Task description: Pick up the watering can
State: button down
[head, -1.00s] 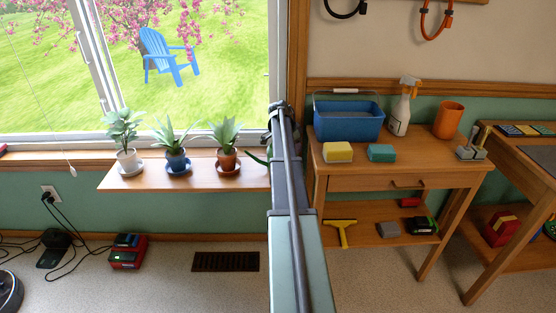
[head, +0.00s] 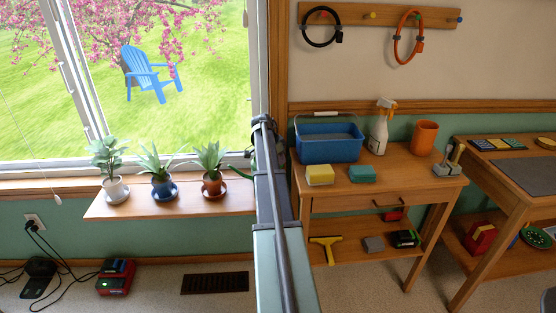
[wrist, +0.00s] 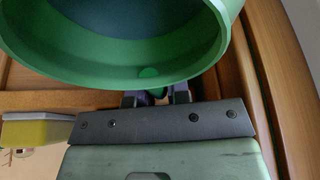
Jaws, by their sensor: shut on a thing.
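The green watering can (wrist: 125,75) fills the top of the wrist view, its round open rim and dark inside facing the camera. My gripper (wrist: 156,97) is shut on it at the near side, where a small green part shows between the two dark fingers. In the head view a thin green curve of the can (head: 240,172) shows left of my arm, by the end of the windowsill shelf. The rest of the can and the fingertips are hidden behind my arm there.
Three potted plants (head: 160,177) stand on the sill shelf (head: 125,209) to the left. On the right, a wooden table (head: 390,184) holds a blue bucket (head: 330,148), spray bottle (head: 379,132), orange cup (head: 424,138), yellow sponge (head: 319,175) and teal sponge (head: 362,174).

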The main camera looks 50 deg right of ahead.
notch_tip(320, 180, up, 8)
jog(key=p, duration=0.6)
jog(key=shift+f, duration=0.15)
jog(key=s+a+f+b, duration=0.1)
jog(key=s+a, duration=1.2)
jog(key=a, duration=0.1)
jog(key=shift+a, duration=0.3)
jog(key=c, duration=1.6)
grip_release()
grip_shut()
jog(key=shift+d+f, duration=0.1)
